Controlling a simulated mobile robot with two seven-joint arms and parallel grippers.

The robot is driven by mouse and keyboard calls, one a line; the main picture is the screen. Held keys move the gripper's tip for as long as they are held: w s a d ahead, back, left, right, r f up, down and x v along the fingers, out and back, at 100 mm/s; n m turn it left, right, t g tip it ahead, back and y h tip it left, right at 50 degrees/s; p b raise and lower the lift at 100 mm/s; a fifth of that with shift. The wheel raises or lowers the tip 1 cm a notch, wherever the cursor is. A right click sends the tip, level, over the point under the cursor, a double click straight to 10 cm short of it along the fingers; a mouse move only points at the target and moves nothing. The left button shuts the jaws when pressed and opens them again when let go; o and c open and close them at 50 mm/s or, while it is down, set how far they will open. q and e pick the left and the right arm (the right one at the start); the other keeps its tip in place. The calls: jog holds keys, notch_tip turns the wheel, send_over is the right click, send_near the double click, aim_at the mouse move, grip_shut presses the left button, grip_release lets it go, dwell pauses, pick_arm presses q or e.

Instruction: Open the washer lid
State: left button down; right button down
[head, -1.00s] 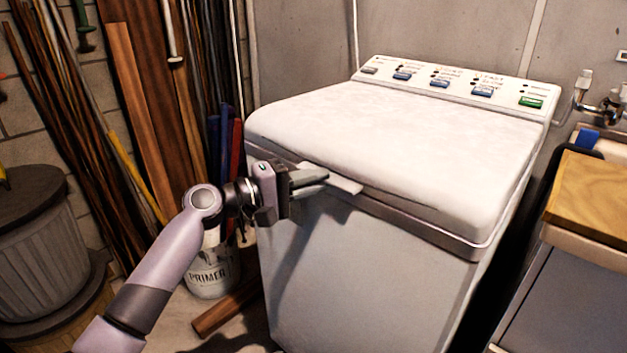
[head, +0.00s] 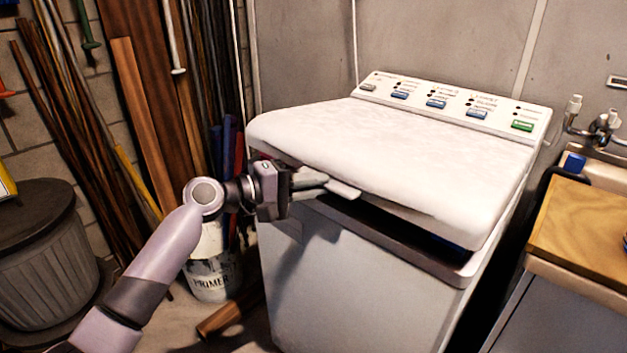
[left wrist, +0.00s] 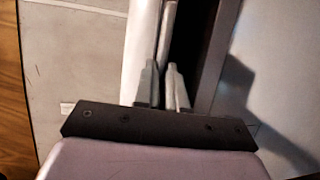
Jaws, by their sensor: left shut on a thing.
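The washer (head: 360,275) stands in the middle of the head view, a white top-loader with a control panel at its back. Its white lid (head: 400,155) is raised a little at the front, and a dark gap shows between the lid and the washer's rim. My left gripper (head: 335,187) is at the lid's front edge, left of its middle, shut on the lid's edge or handle. In the left wrist view the two fingers (left wrist: 163,85) are close together beside the dark gap. My right gripper is in neither view.
A wooden-topped cabinet (head: 580,225) stands close on the right, with a tap (head: 603,125) behind it. On the left are a lidded bin (head: 45,265), leaning planks (head: 140,120) and a primer bucket (head: 212,265). A wall is right behind the washer.

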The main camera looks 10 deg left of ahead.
pick_arm(q)
jog(key=w+d+r+p, duration=0.1)
jog(key=w+r+p, duration=0.1)
jog(key=r+p, duration=0.5)
jog(key=w+d+r+p, duration=0.2)
jog(key=r+p, duration=0.4)
jog(key=r, duration=0.9)
jog(key=shift+w+d+r+p, duration=0.2)
jog(key=shift+w+r+p, duration=0.05)
jog(key=shift+w+p, duration=0.2)
jog(key=c, duration=1.4)
grip_release()
jog(key=shift+o, duration=1)
jog(key=shift+f, duration=0.15)
